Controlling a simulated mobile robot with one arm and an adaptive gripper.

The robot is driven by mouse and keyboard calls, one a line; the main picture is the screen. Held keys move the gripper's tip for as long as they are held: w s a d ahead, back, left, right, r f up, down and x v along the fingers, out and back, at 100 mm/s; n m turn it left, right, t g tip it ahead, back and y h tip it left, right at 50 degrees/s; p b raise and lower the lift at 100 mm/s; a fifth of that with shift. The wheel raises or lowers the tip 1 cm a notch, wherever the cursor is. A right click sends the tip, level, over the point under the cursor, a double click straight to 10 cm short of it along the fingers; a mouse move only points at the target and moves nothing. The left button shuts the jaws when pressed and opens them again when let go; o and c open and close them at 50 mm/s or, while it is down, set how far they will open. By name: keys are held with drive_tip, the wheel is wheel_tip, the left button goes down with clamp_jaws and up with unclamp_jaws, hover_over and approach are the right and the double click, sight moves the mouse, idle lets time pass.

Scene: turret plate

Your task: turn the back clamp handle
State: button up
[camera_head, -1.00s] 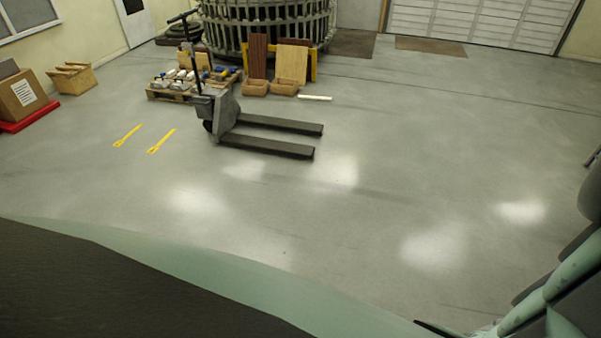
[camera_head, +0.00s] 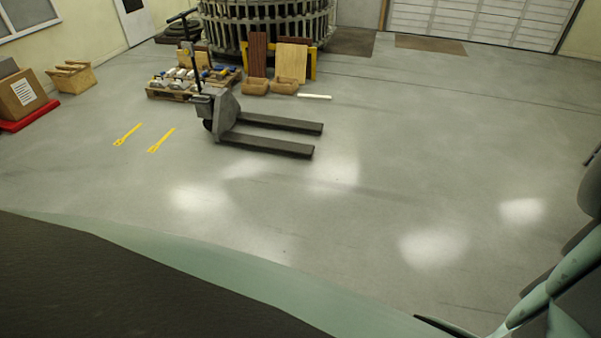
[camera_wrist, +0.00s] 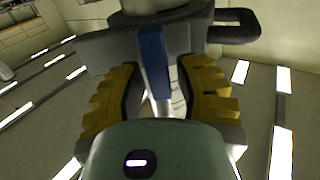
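In the wrist view a blue handle (camera_wrist: 152,58) hangs down from a dark grey block (camera_wrist: 105,50). My gripper (camera_wrist: 156,70) has its two yellow, stepped fingers spread, one on each side of the blue handle. A gap shows between the handle and each finger, so I see no grip on it. The handle's lower end lies between the fingers, above the green gripper body. I cannot tell from this view whether this is the back clamp handle. The head view shows neither the handle nor my fingers.
In the wrist view a dark looped part (camera_wrist: 238,24) juts out at the upper right of the block. In the head view a pallet jack (camera_head: 222,117) stands on open floor, with a loaded pallet (camera_head: 180,88) and a large round slatted frame (camera_head: 265,25) behind. The middle floor is clear.

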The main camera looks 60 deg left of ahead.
clamp_jaws()
drive_tip(key=shift+f, duration=0.1)
drive_tip(key=m+b, duration=0.2)
drive_tip(key=m, duration=0.1)
drive_tip(key=shift+s+f+m+b, duration=0.15)
drive_tip(key=shift+s+m+b, duration=0.15)
drive_tip(key=shift+b, duration=0.1)
drive_tip(key=shift+s+d+f+m+b, duration=0.1)
drive_tip(key=shift+s+f+m+b, duration=0.1)
drive_tip(key=shift+m+b, duration=2.45)
drive_tip(key=shift+s+a+f+m+b, duration=0.15)
drive_tip(key=shift+m+b, duration=1.95)
drive_tip(key=shift+b, duration=1.1)
drive_tip(key=shift+s+d+f+m+b, duration=0.15)
drive_tip(key=shift+f+m+b, duration=0.05)
drive_tip(key=shift+m+b, duration=2.45)
drive_tip(key=shift+b, duration=0.35)
